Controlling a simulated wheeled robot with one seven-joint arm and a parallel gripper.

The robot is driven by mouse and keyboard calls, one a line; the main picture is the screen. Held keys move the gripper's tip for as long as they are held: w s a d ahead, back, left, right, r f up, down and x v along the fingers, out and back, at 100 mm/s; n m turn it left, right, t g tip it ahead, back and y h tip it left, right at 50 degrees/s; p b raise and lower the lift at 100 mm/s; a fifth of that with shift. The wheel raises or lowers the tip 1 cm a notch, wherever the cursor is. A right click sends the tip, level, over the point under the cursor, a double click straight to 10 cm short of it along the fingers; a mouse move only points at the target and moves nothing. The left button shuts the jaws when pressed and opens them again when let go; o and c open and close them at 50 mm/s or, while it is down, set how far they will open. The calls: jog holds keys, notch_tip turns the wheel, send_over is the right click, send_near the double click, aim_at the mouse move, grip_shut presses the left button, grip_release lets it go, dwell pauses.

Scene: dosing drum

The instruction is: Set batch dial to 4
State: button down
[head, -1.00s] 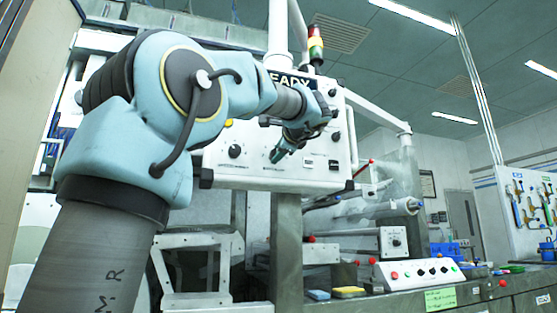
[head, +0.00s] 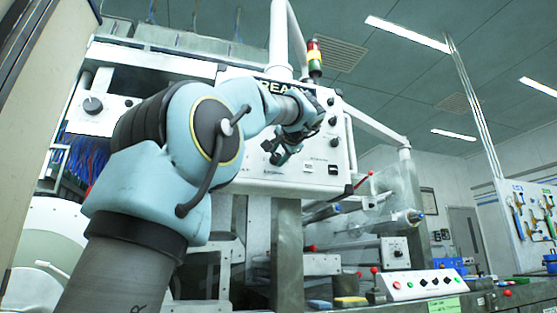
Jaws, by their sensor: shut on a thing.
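The white control panel (head: 310,183) with a partly covered READY display (head: 274,87) hangs in the middle of the head view. My gripper (head: 276,157) is at the face of this panel, left of a small black switch (head: 333,170). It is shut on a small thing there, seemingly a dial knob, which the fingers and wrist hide. I cannot read any dial marks or numbers. Several dark knobs (head: 333,121) run down the panel's right edge, apart from my gripper. My arm covers the panel's left part.
A signal tower (head: 314,58) stands above the panel. A box with a dark knob (head: 93,105) is at far left. Below right are a button box (head: 420,284) and a smaller knob box (head: 394,252). A red-tipped lever (head: 362,180) sticks out near the panel's lower right corner.

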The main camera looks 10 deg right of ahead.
jog(key=shift+n, duration=0.4)
jog(key=shift+c, duration=2)
grip_release()
jog(key=shift+s, duration=0.1)
jog(key=s+b, duration=0.1)
jog(key=s, duration=0.9)
jog(key=shift+s+d+r, duration=0.2)
jog(key=shift+s+d, duration=0.05)
jog(key=shift+d, duration=0.2)
